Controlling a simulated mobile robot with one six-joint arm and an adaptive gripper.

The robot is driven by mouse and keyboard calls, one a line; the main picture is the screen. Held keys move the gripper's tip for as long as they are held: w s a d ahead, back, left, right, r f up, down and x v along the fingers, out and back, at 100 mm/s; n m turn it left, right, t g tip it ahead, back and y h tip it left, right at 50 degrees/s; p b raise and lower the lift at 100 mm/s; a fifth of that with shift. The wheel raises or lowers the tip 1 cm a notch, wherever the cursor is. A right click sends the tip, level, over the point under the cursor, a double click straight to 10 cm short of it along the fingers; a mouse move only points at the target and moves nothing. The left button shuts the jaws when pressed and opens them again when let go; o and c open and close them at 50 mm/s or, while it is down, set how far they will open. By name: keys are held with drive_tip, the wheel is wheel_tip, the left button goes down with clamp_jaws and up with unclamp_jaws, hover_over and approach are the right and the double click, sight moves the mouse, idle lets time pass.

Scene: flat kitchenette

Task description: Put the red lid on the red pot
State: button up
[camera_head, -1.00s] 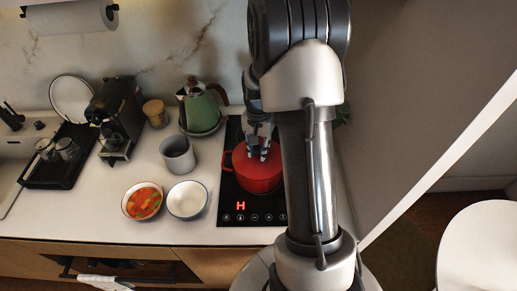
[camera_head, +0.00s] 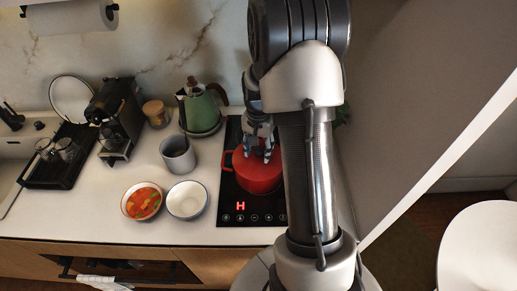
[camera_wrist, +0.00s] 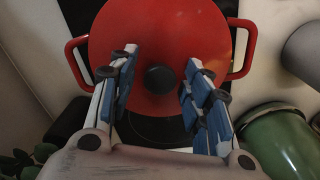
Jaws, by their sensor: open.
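The red pot (camera_head: 258,182) stands on the black cooktop, and its two side handles show in the wrist view (camera_wrist: 240,50). The red lid (camera_wrist: 155,30) lies over the pot's top with its dark round knob (camera_wrist: 160,79) facing up; it looks seated, though part of the rim is hidden by my fingers. My gripper (camera_wrist: 160,58) is open above the lid, with one finger on each side of the knob and a visible gap to it. In the head view my gripper (camera_head: 257,156) reaches down onto the lid area.
Left of the cooktop (camera_head: 228,205) stand a grey cup (camera_head: 177,155), a white bowl (camera_head: 187,200) and a bowl of colourful food (camera_head: 142,201). A green kettle (camera_head: 200,107) stands behind them. A coffee machine (camera_head: 117,115) and a wall (camera_head: 420,90) flank the area.

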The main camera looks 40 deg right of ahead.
sight(258, 150)
wheel_tip(258, 150, up, 13)
drive_tip(key=p, duration=0.2)
drive_tip(key=s+a+r+n+t, duration=0.2)
drive_tip(key=s+a+r+n, duration=0.35)
drive_tip(key=a+r, duration=0.55)
drive_tip(key=s+a+r+n+t, duration=0.1)
drive_tip(key=s+a+n+t, duration=0.1)
drive_tip(key=s+a+n, duration=0.4)
drive_tip(key=s+a, duration=0.3)
drive_tip(key=s, duration=0.4)
drive_tip(key=shift+s+a+r+t, duration=0.15)
drive_tip(key=shift+s+a+t, duration=0.15)
drive_tip(key=shift+s+a, duration=0.1)
drive_tip(key=shift+n, duration=0.25)
wheel_tip(258, 150, down, 10)
drive_tip(key=b, duration=0.9)
drive_tip(key=shift+r, duration=0.2)
